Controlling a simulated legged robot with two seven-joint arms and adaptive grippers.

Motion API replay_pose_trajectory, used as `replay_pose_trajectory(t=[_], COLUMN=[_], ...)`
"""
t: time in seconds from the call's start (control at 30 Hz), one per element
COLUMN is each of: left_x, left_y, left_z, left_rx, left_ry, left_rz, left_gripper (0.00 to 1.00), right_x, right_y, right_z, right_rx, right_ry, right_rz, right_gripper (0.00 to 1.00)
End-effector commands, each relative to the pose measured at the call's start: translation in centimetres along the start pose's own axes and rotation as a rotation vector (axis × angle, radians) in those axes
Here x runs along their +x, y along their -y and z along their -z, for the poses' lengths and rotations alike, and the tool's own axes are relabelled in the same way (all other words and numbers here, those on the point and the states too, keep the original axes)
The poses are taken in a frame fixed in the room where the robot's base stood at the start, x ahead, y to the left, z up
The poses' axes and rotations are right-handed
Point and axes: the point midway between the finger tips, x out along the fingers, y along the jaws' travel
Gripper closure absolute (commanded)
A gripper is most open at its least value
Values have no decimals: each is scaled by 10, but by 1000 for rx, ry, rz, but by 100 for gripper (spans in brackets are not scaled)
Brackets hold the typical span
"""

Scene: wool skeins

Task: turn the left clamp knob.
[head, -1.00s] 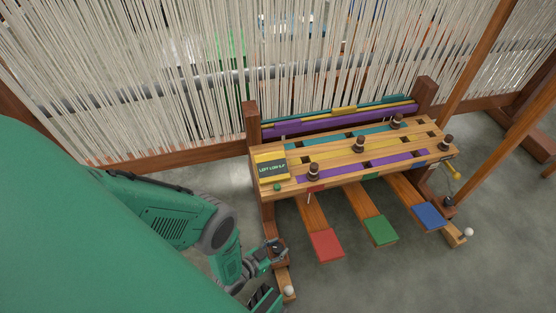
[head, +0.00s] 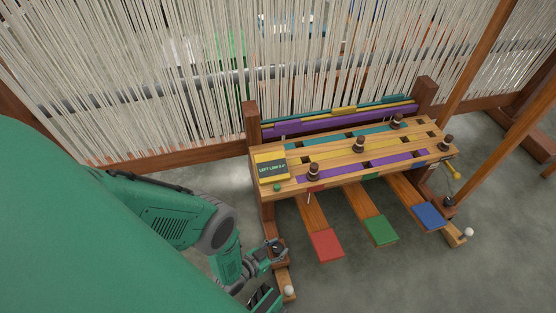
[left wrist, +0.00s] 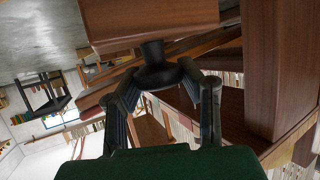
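The left clamp knob is a dark, round, flared piece under a wooden block at the top of the left wrist view (left wrist: 156,76). In the head view it is largely hidden by my left gripper (head: 276,247), low at the loom bench's left leg. In the left wrist view the two fingers of my left gripper (left wrist: 160,78) lie on either side of the knob, their tips against its rim. The gripper looks closed on it, though contact is hard to judge exactly. My right gripper is not in view.
Red (head: 327,245), green (head: 381,230) and blue (head: 430,216) pedals stick out in front. Pale warp threads (head: 150,80) hang behind. Floor at the lower right is clear.

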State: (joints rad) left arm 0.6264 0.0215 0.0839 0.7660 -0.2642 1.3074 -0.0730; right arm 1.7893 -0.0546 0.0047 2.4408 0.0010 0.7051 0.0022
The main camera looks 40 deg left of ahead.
Motion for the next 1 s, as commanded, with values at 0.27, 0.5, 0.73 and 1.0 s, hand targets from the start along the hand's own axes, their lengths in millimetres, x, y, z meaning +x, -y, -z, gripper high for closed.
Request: replay_pose_trajectory(t=[0.27, 0.5, 0.73, 1.0], left_x=[-3, -8, -43, -99], left_y=[1, 0, 1, 2], left_z=[-4, -2, -3, -4], left_rx=[1, 0, 0, -1], left_ry=[9, 6, 11, 12], left_rz=[2, 1, 1, 2], left_gripper=[44, 44, 44, 44], right_x=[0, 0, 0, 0], right_y=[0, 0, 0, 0], right_z=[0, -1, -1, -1], right_rx=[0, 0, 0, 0], right_ry=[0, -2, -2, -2], right_rz=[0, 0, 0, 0], right_gripper=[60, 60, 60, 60])
